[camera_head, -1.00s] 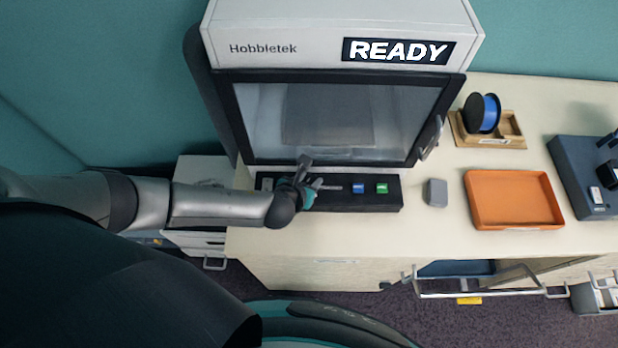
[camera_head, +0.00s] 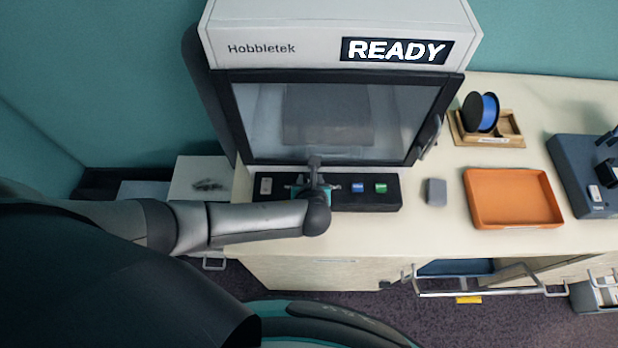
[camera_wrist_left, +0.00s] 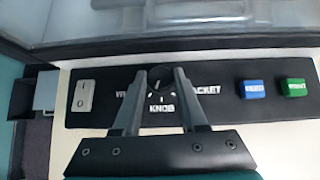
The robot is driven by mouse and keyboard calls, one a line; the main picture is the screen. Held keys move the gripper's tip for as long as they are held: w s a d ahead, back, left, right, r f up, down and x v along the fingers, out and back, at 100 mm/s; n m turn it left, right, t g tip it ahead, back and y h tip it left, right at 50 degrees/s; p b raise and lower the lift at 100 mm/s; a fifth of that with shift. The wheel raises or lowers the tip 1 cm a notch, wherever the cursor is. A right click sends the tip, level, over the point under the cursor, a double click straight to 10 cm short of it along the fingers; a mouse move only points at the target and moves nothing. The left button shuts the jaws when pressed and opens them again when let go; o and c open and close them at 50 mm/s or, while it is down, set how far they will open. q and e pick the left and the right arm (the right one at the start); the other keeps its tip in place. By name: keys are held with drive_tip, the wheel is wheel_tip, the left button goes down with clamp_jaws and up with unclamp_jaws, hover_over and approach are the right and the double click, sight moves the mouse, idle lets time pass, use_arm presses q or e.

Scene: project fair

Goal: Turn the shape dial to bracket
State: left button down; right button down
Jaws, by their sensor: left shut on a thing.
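The shape dial (camera_wrist_left: 161,88) is a dark round knob on the black control panel (camera_wrist_left: 218,110) below the printer window. White labels surround it: one starting with W, mostly hidden, at its left, KNOB just below it, and BRACKET, partly covered, at its right. My left gripper (camera_wrist_left: 163,78) is shut on the dial, one finger on each side of it in the left wrist view. The fingers hide much of the dial, and I cannot tell clearly where it points. In the head view my left gripper (camera_head: 315,182) covers the dial. My right gripper is not in view.
The panel also has a grey rocker switch (camera_wrist_left: 85,95), a blue button (camera_wrist_left: 252,89) and a green button (camera_wrist_left: 293,88). The printer's screen (camera_head: 396,51) reads READY. A grey block (camera_head: 436,192), an orange tray (camera_head: 480,220) and a blue spool (camera_head: 489,112) stand to the right.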

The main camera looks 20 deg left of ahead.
use_arm(q)
drive_tip(key=n+y, duration=0.1)
drive_tip(key=n+g+y, duration=0.1)
drive_tip(key=n, duration=0.1)
drive_tip(key=n+y, duration=0.1)
drive_tip(key=shift+w+d+n+g, duration=0.1)
drive_tip(key=shift+d+n+g, duration=0.2)
drive_tip(key=shift+g, duration=0.1)
drive_tip(key=shift+w+n+g+y+b, duration=0.15)
drive_tip(key=shift+n+g+y+b, duration=0.75)
drive_tip(key=shift+n, duration=1)
drive_tip(key=shift+g, duration=0.4)
drive_tip(key=shift+c, duration=2.3)
unclamp_jaws()
drive_tip(key=shift+w+d+r, duration=0.1)
